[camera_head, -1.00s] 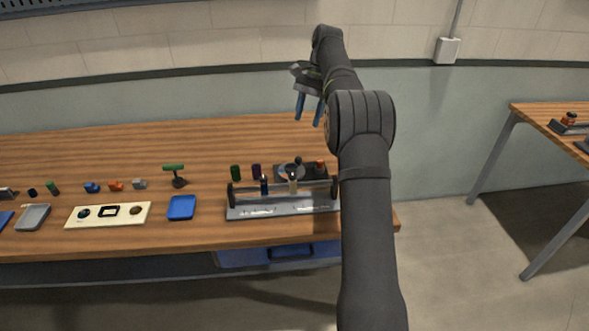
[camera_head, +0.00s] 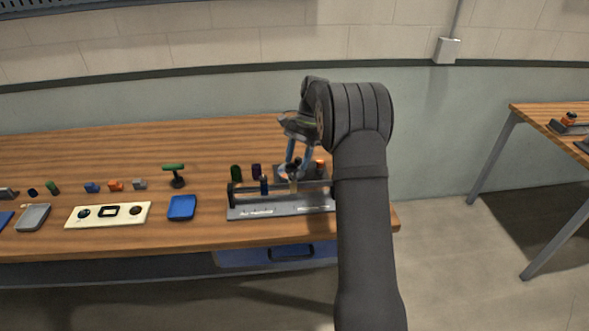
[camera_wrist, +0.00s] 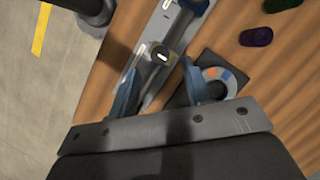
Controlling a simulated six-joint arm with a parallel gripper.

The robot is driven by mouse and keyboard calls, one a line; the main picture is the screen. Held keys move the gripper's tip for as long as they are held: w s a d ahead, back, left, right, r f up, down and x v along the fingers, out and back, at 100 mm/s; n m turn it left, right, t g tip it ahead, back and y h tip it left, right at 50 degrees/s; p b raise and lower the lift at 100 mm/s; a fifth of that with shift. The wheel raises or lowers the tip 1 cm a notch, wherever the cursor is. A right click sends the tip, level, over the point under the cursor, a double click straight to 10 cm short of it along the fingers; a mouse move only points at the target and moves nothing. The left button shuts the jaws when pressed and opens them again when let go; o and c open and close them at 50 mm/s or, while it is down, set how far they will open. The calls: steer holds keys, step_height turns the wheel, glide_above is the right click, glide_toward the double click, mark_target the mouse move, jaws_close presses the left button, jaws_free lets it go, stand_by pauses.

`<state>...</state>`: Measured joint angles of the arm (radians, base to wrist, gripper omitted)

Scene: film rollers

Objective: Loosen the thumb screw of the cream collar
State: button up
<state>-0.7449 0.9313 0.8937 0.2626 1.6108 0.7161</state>
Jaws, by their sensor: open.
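The cream collar (camera_head: 293,187) sits on the rod of a grey rail fixture (camera_head: 262,211), with its dark thumb screw (camera_head: 294,168) standing on top. In the wrist view a dark knob with a white mark (camera_wrist: 162,56), which looks like this screw, shows from above. My gripper (camera_head: 297,170) is open and points down over the collar. In the wrist view its blue fingers (camera_wrist: 160,72) are on either side of the knob and a little short of it, with nothing held. The collar itself is mostly hidden there. A dark blue collar (camera_head: 264,186) is on the same rod to the left.
A dark base with a coloured dial (camera_wrist: 216,84) lies close beside the right finger. Green (camera_head: 236,173) and purple (camera_head: 256,171) cylinders stand behind the fixture. A blue tray (camera_head: 182,207) and a cream panel (camera_head: 83,215) lie left.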

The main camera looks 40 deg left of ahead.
mark_target(293, 175)
steer(key=shift+x, duration=1.95)
jaws_close()
